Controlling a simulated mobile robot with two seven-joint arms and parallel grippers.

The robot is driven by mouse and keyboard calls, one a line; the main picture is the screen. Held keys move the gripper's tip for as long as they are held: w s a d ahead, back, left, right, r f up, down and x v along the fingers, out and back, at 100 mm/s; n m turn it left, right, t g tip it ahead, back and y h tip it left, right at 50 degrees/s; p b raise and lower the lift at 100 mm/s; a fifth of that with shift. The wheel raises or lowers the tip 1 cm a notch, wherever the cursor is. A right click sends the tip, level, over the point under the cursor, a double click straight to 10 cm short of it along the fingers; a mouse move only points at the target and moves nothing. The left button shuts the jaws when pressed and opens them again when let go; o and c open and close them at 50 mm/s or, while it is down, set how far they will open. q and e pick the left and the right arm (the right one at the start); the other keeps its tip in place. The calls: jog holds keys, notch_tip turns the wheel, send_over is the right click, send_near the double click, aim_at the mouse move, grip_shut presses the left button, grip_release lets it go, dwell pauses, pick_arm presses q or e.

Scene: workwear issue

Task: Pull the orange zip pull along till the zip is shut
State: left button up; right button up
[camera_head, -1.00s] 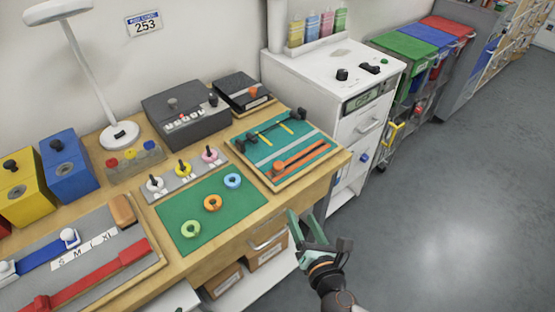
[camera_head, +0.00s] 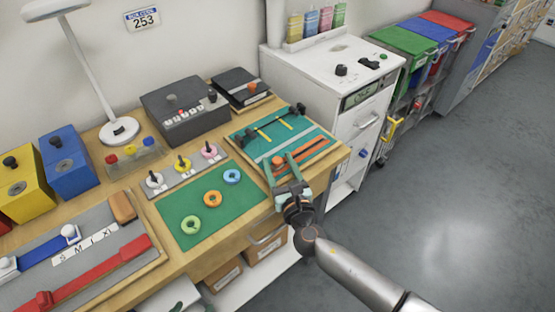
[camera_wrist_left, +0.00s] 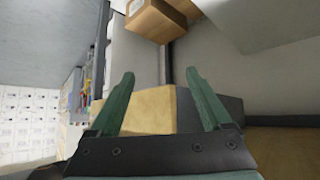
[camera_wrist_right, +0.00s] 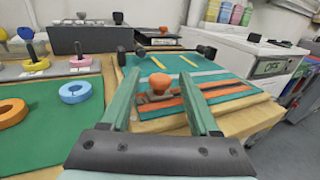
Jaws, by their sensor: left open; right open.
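The zip board is a teal panel (camera_head: 250,133) on a wooden base at the table's right end. Two orange strips (camera_head: 312,155) run along its near side. The orange zip pull (camera_wrist_right: 158,83) is a rounded knob at the strips' left end in the right wrist view. My right gripper (camera_head: 280,164) is open at the board's near edge. In its wrist view the fingers (camera_wrist_right: 160,80) stand either side of the pull, which appears ahead between them; contact cannot be told. My left gripper (camera_wrist_left: 160,78) is open and empty in its wrist view, facing wooden and cardboard surfaces.
A green mat (camera_head: 177,220) with several coloured rings lies left of the board. Black clamps (camera_head: 299,108) and yellow strips sit on the board's far part. A white cabinet (camera_head: 310,75) stands behind right. The floor (camera_head: 450,200) at right is clear.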

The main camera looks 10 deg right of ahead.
jog(key=shift+w+a, duration=0.1)
jog(key=shift+w, duration=0.55)
grip_shut()
dwell(1.0)
